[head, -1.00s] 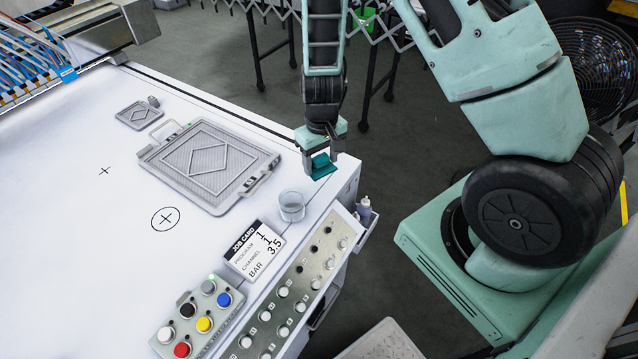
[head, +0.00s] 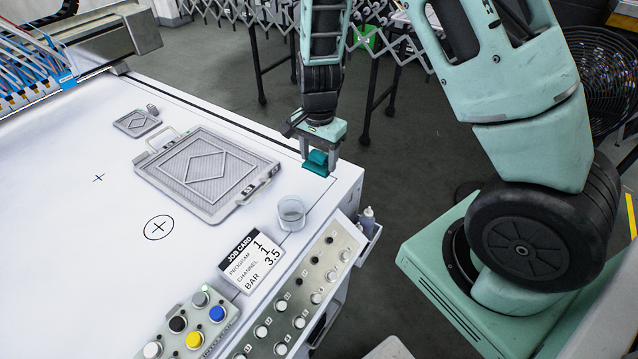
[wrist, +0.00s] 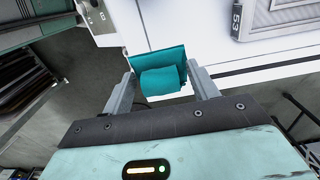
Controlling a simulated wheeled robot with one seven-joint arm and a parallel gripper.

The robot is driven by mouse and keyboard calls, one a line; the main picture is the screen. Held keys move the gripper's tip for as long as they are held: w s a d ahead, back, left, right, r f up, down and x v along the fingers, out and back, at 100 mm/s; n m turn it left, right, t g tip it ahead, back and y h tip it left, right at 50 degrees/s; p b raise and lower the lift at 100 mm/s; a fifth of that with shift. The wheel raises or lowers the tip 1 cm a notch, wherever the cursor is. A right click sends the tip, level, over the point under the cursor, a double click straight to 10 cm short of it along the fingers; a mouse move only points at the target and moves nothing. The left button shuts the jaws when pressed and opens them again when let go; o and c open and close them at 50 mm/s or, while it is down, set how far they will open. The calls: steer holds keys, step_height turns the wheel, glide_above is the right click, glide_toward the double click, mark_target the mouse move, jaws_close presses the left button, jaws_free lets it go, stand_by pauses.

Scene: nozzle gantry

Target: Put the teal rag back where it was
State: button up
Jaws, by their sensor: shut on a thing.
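The teal rag (head: 316,163) is a small folded cloth at the near right corner of the white table (head: 110,230). My gripper (head: 319,158) points down over that corner and is shut on the rag. In the wrist view the rag (wrist: 160,75) sits between the two fingers of my gripper (wrist: 162,84), with the table surface close beyond it. Whether the rag's underside touches the table I cannot tell.
A clear cup (head: 291,212) stands near the table edge, left of a bottle (head: 367,220) in a side holder. A grey framed screen tray (head: 206,174), a small plate (head: 137,123), a job card (head: 251,262) and a button box (head: 190,325) lie on the table. The table's left middle is clear.

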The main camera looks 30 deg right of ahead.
mark_target(319, 190)
step_height(319, 190, down, 8)
steer(key=shift+f+p, duration=0.1)
steer(key=shift+p, duration=0.4)
steer(key=shift+f, duration=0.15)
steer(key=o, duration=1)
steer(key=shift+o, duration=0.2)
